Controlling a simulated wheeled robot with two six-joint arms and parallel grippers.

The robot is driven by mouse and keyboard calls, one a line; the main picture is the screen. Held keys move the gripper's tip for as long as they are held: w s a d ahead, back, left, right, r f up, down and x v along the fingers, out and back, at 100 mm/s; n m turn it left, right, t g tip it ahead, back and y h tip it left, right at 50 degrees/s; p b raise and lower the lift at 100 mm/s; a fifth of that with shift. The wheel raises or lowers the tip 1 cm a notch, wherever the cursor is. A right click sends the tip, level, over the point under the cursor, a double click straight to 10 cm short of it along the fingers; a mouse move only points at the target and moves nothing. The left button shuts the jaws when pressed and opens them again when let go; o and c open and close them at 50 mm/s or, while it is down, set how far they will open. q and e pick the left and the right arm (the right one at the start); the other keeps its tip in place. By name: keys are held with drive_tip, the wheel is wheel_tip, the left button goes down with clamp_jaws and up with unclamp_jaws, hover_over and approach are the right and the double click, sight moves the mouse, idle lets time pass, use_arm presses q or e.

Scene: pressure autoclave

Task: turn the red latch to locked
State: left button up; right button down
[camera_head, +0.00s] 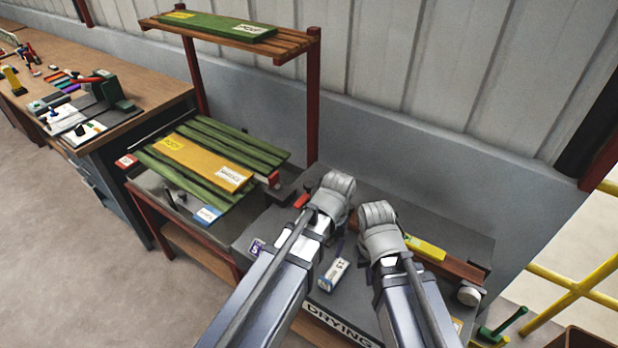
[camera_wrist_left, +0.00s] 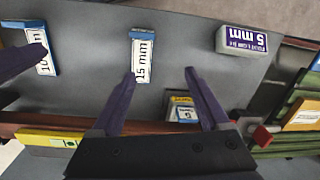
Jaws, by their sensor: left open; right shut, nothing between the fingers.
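No autoclave latch can be made out for certain in either view. A small red piece (camera_head: 302,200) lies beside my left gripper (camera_head: 335,195) in the head view, and a red piece (camera_wrist_left: 262,136) shows at the lower right of the left wrist view; I cannot tell whether either is the latch. My left gripper (camera_wrist_left: 160,73) is open and empty, its purple fingers spread above the grey table top. My right gripper (camera_head: 380,230) is beside it to the right, shut with nothing held; its fingertips are hidden in the head view.
Green and yellow boards (camera_head: 205,160) lie left. A wooden workbench (camera_head: 150,95) stands far left. Yellow rails (camera_head: 570,285) are right.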

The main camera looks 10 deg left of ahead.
use_arm(q)
drive_tip(key=w+a+r+n+p, duration=0.2)
drive_tip(key=w, duration=0.5)
drive_tip(key=w+a+r+n+p, duration=0.2)
drive_tip(key=w+r, duration=0.1)
drive_tip(key=w, duration=0.5)
wheel_tip(320, 180, up, 2)
drive_tip(key=n+h+p, duration=0.1)
drive_tip(key=n+p, duration=0.2)
hover_over(309, 183)
wheel_tip(309, 183, down, 8)
drive_tip(key=b, duration=0.8)
drive_tip(key=shift+r, duration=0.1)
drive_tip(key=shift+c, duration=0.3)
clamp_jaws()
